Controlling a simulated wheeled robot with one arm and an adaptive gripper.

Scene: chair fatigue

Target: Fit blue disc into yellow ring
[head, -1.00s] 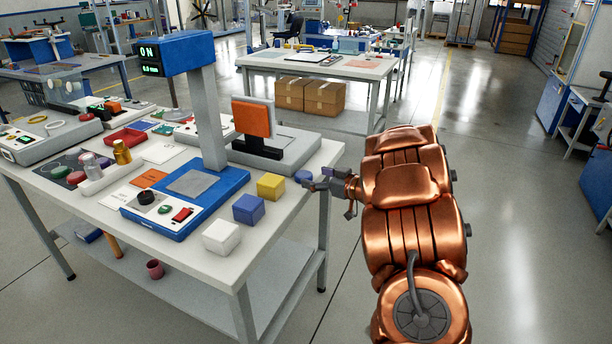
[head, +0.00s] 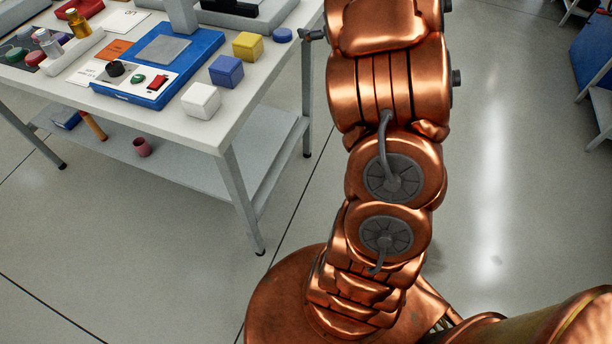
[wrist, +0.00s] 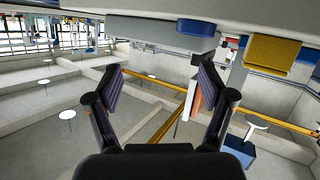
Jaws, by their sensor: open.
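The blue disc (head: 282,35) lies flat on the white table near its right edge, beside the yellow cube. In the wrist view, which is upside down, the disc (wrist: 196,27) shows at the top, beyond the fingers. My gripper (head: 314,35) is just right of the disc at the table edge, mostly cut off or hidden by my arm in the head view. In the wrist view its two fingers (wrist: 161,82) are spread wide with nothing between them. The disc is outside the gap. The yellow ring is in neither current view.
The yellow cube (head: 248,46), blue cube (head: 226,71) and white cube (head: 201,101) stand in a row left of the disc. The yellow cube also shows in the wrist view (wrist: 275,58).

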